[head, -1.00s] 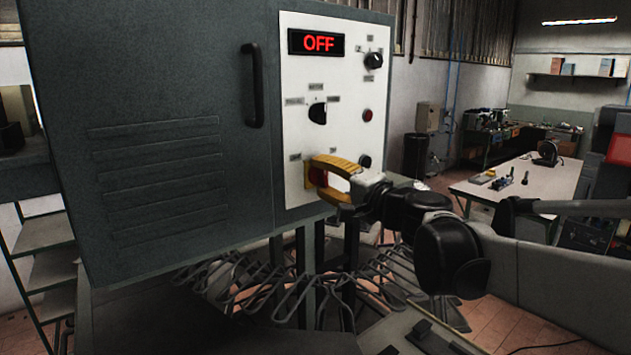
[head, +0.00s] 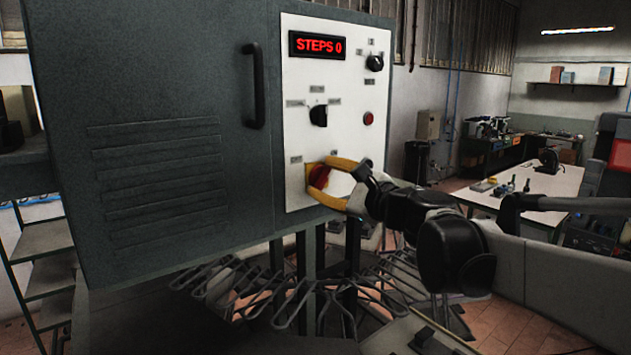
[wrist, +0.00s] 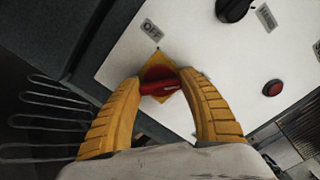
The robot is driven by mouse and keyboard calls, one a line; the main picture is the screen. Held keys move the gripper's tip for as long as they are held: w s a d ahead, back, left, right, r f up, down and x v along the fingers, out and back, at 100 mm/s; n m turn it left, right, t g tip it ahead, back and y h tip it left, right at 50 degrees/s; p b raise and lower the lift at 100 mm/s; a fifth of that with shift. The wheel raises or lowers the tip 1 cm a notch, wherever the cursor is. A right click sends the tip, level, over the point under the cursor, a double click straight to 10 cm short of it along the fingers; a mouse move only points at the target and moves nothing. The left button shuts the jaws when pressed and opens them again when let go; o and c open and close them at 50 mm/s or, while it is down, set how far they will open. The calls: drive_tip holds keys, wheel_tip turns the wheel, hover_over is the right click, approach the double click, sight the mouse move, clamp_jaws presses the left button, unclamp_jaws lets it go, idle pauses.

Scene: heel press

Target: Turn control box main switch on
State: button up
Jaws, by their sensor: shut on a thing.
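The control box (head: 150,130) stands at the left, with a white panel (head: 345,225) on its right face. Its display (head: 317,45) reads "STEPS 0" in red. The main switch (head: 320,177), a red handle on a yellow plate, sits low on the panel. It also shows in the wrist view (wrist: 160,84), with an "OFF" label (wrist: 151,30) near it. My gripper (head: 316,179) has yellow fingers, one above and one below the switch handle, and is shut on it. In the wrist view the fingertips (wrist: 160,78) are on either side of the red handle.
The panel also has a selector knob (head: 318,115), a smaller knob (head: 374,62) and a red button (head: 368,118). A black door handle (head: 254,85) sticks out from the box. Wire racks (head: 320,290) spread below. A workbench (head: 540,180) stands at the right.

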drive_tip(key=shift+m, duration=0.6)
drive_tip(key=shift+r, duration=0.1)
drive_tip(key=o, duration=1.2)
drive_tip(key=shift+w, duration=0.1)
drive_tip(key=v, duration=1.2)
